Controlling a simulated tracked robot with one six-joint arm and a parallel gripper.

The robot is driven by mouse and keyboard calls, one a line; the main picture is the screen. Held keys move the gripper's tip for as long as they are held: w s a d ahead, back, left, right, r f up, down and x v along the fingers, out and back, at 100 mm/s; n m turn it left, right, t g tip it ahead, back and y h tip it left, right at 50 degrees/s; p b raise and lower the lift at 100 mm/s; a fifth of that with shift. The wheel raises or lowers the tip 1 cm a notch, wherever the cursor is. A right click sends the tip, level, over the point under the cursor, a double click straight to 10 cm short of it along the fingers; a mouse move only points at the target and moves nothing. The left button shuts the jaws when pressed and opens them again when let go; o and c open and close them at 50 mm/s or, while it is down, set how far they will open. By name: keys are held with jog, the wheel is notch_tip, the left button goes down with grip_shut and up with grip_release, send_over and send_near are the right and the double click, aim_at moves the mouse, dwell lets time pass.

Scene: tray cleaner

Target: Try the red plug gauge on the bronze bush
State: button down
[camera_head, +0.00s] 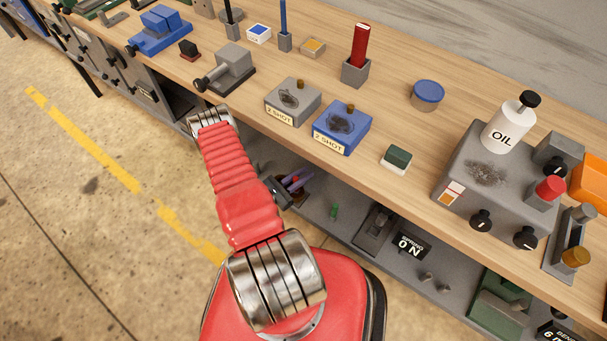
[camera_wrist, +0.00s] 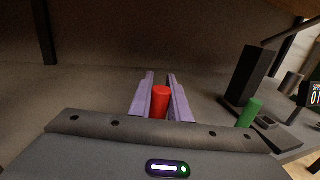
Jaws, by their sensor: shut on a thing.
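My gripper (camera_head: 297,182) is low, beside the open shelf under the bench top. In the wrist view its two purple fingers (camera_wrist: 160,95) are shut on a red cylinder (camera_wrist: 161,98), which looks like the red plug gauge. In the head view the red part shows only as a small bit between the fingers. A bronze-coloured cylinder (camera_head: 576,257), perhaps the bronze bush, sits on a grey fixture (camera_head: 558,258) at the right front of the bench, well away from my gripper. Whether it has a bore cannot be told.
A green cylinder (camera_head: 335,211) stands on the lower shelf; it also shows in the wrist view (camera_wrist: 249,113), right of my fingers. A dark block (camera_head: 373,228) is nearby. The bench front edge (camera_head: 330,172) lies above my gripper. The oil bottle (camera_head: 509,122) stands on a grey machine.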

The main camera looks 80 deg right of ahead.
jog(key=shift+f, duration=0.7)
jog(key=c, duration=1.6)
grip_release()
jog(key=shift+w+a, duration=0.1)
jog(key=shift+v, duration=6.75)
